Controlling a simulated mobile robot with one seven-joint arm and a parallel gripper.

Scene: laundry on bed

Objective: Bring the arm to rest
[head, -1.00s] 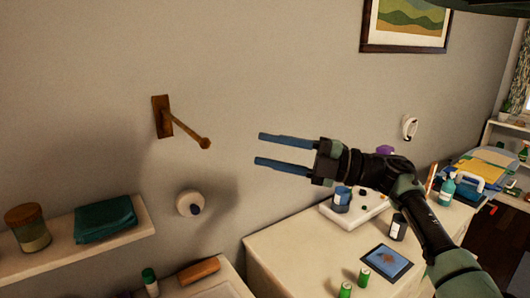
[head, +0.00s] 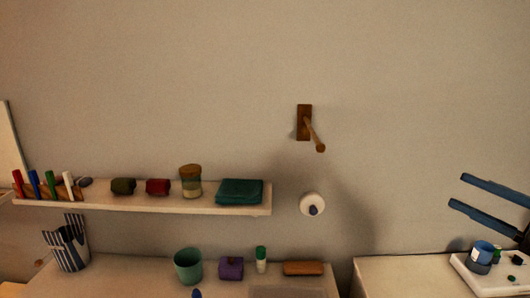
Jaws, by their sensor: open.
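My gripper (head: 490,204) is at the right edge of the head view. Its two blue fingers are apart and point left, with nothing between them. The rest of my arm is outside the picture. The gripper is in the air above the right-hand cabinet top (head: 400,270), over a white tray (head: 470,277) with a blue cup (head: 483,252) on it.
A wooden wall peg (head: 304,122) sticks out left of my gripper, above a round white wall fitting (head: 312,204). A shelf (head: 150,203) holds a folded teal cloth (head: 240,191), a jar (head: 190,181) and several small items. A green cup (head: 188,266) stands below.

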